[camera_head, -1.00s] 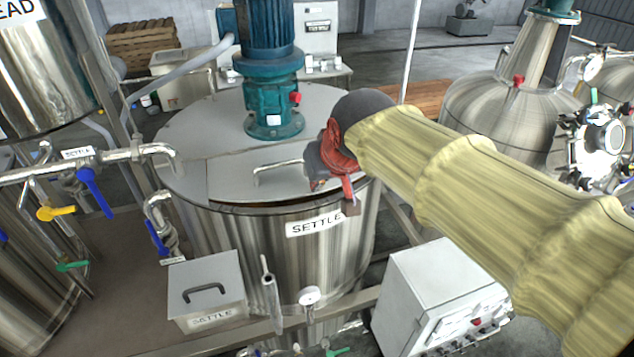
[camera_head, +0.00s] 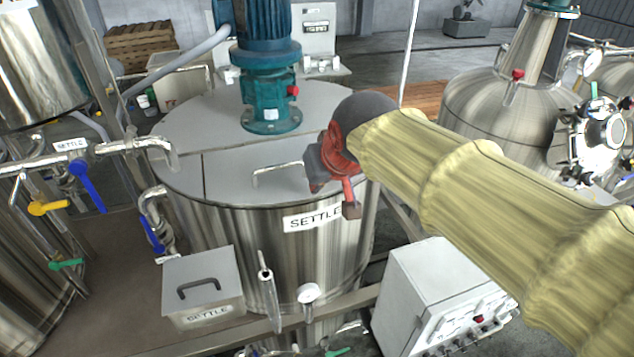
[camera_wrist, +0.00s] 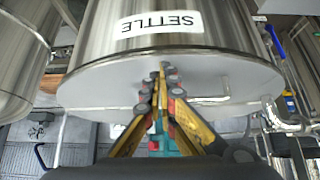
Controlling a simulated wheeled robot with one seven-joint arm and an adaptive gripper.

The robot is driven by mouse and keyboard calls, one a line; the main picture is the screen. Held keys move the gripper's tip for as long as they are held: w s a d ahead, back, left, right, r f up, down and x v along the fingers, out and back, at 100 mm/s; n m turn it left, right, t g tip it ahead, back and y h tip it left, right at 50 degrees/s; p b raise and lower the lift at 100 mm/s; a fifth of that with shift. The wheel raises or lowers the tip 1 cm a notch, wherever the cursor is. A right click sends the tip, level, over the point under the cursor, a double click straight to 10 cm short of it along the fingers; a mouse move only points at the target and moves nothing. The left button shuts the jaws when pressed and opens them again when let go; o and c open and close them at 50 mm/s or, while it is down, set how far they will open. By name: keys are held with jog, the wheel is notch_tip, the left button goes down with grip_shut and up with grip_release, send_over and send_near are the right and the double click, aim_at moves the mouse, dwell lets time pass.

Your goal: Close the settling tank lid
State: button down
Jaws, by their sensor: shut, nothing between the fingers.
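The settling tank (camera_head: 270,245) is a steel drum with a "SETTLE" label, which also shows upside down in the wrist view (camera_wrist: 160,22). Its hinged lid (camera_head: 228,176) is the front part of the flat top and carries a bar handle (camera_head: 277,172). The lid lies flat, with no dark gap visible along its front edge. My gripper (camera_head: 350,210) is at the right front rim, right of the handle. In the wrist view my gripper (camera_wrist: 163,68) has its fingertips together and empty, by the lid's edge; whether they touch it I cannot tell.
A teal motor (camera_head: 270,85) stands on the rear of the tank top. Pipes with coloured valve handles (camera_head: 88,187) are at the left. A grey "SETTLE" box (camera_head: 203,285) and a white control box (camera_head: 445,295) stand in front. Another steel vessel (camera_head: 500,110) is at the right.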

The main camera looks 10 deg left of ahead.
jog(key=v, duration=1.2)
jog(key=s+d+f+m+h+b, duration=0.1)
jog(key=s+d+f+b, duration=0.3)
jog(key=d+f, duration=0.5)
jog(key=s+d+f+m+h+b, duration=0.1)
jog(key=s+d+f+m+b, duration=0.2)
jog(key=f, duration=1.4)
jog(key=s+d+f+m+g+h+b, duration=0.1)
jog(key=s+d+f+m+h+b, duration=0.1)
jog(key=s+d+f+b, duration=0.5)
jog(key=d+f+b, duration=0.6)
jog(key=d+f, duration=0.1)
jog(key=shift+s+d, duration=0.25)
jog(key=shift+d, duration=0.05)
